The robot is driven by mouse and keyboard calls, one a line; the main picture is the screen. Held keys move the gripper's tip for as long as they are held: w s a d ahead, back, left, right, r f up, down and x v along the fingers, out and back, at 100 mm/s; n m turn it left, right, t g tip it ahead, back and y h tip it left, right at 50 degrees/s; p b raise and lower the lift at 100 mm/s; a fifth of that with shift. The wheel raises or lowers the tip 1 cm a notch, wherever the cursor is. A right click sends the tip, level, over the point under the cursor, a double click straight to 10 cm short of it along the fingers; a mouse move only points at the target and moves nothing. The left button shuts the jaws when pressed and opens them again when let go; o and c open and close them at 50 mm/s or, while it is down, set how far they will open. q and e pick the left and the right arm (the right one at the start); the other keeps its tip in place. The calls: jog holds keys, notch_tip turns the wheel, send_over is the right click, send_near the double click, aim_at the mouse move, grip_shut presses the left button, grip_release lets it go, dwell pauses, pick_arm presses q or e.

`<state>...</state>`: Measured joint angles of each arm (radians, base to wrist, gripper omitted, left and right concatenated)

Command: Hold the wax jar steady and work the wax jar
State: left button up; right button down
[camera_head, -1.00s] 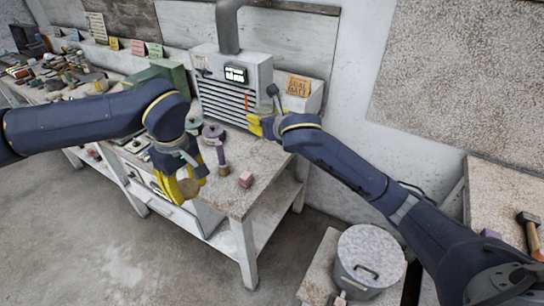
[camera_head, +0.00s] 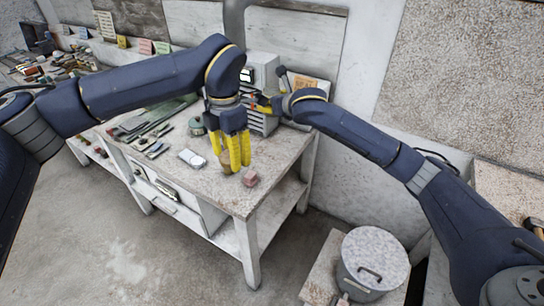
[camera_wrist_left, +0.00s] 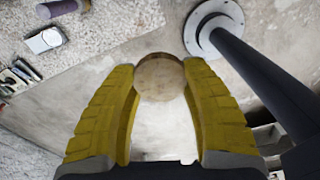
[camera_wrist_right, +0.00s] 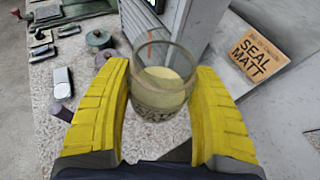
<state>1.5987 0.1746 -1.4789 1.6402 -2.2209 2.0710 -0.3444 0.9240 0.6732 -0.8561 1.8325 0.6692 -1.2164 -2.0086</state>
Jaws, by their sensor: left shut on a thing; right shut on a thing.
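The wax jar (camera_wrist_right: 160,88) is a clear glass jar with pale yellow wax inside and no lid on it. My right gripper (camera_wrist_right: 162,98) is shut around its sides and holds it upright. In the head view my right gripper (camera_head: 266,107) is in front of the grey cabinet, and the jar is hard to make out. My left gripper (camera_head: 235,163) points down over the front of the bench. It is shut on a round brown wooden lid (camera_wrist_left: 160,77), seen in the left wrist view between the fingertips, apart from the jar.
A white flat box (camera_head: 192,158) and tools lie to the left. The grey cabinet (camera_head: 262,72) and an orange card (camera_wrist_right: 258,50) stand behind. A lidded pot (camera_head: 372,262) stands low right.

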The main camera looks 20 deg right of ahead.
notch_tip(320, 180, down, 20)
jog(key=shift+w+d, duration=0.1)
jog(key=shift+w, duration=0.05)
dwell(0.7)
jog(key=shift+f, duration=0.15)
jog(key=shift+c, duration=1.9)
grip_release()
jog(key=shift+s+d+r, duration=0.1)
jog(key=shift+s+r, duration=0.25)
jog(key=shift+s, duration=0.2)
jog(key=v, duration=1)
jog(key=shift+s, duration=0.35)
